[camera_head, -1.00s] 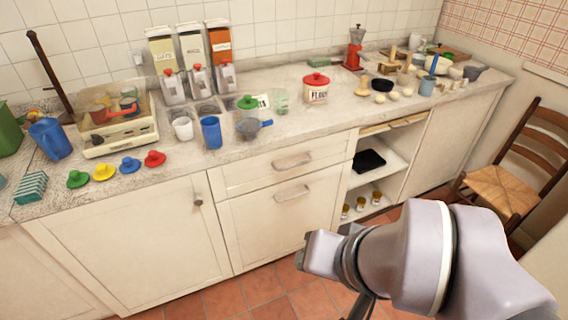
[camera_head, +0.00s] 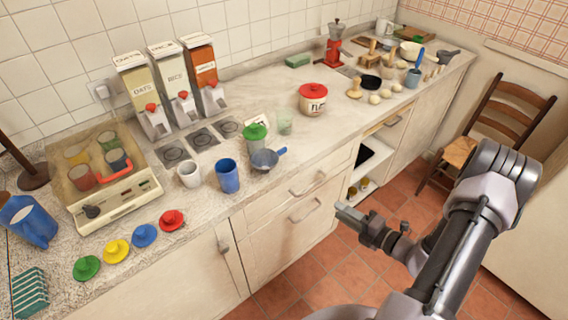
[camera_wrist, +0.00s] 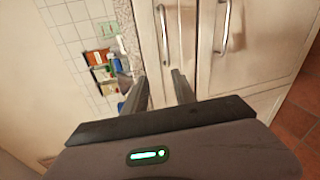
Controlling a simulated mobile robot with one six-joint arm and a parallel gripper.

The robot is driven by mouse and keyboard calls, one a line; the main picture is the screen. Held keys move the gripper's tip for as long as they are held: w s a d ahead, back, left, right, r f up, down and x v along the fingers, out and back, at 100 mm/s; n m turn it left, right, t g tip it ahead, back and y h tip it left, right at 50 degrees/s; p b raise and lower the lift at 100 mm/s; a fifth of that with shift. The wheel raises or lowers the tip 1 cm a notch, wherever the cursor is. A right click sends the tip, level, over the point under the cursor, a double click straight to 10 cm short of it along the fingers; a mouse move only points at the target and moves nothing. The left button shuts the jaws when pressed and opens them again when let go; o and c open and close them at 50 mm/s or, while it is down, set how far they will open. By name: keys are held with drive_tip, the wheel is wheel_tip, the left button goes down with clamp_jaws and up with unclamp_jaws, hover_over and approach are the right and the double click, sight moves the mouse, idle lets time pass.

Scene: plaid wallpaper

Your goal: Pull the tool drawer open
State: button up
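A narrow upper drawer (camera_head: 285,197) with a metal bar handle (camera_head: 308,185) sits under the counter. A deeper front (camera_head: 285,241) below it has its own bar handle (camera_head: 306,210). Both look closed; no label shows which is the tool drawer. My gripper (camera_head: 343,208) is in front of these fronts, to the right of the handles in the head view. In the wrist view my gripper (camera_wrist: 160,82) has its fingers apart with nothing between them. The upper handle (camera_wrist: 163,35) lies ahead, roughly in line with the gap; the lower handle (camera_wrist: 225,27) is to the right.
The counter (camera_head: 330,140) above holds dispensers, a red-lidded jar (camera_head: 313,99), a blue cup (camera_head: 228,176) and coloured lids. An open shelf (camera_head: 365,170) is right of the drawers. A wooden chair (camera_head: 495,125) stands at the right. Tiled floor (camera_head: 335,262) in front is clear.

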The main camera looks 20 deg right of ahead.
sight(308, 188)
drive_tip(key=shift+m+h, duration=0.5)
drive_tip(key=shift+m, duration=0.4)
drive_tip(key=b+x, duration=0.1)
drive_tip(key=x, duration=0.4)
drive_tip(key=f+b+x, duration=0.1)
drive_tip(key=b+x, duration=0.1)
drive_tip(key=x, duration=0.4)
drive_tip(key=d+b+x, duration=0.1)
drive_tip(key=x, duration=0.4)
drive_tip(key=shift+w+a+f+b, duration=0.1)
drive_tip(key=shift+w+f+b, duration=0.15)
drive_tip(key=shift+w+b, duration=0.15)
clamp_jaws()
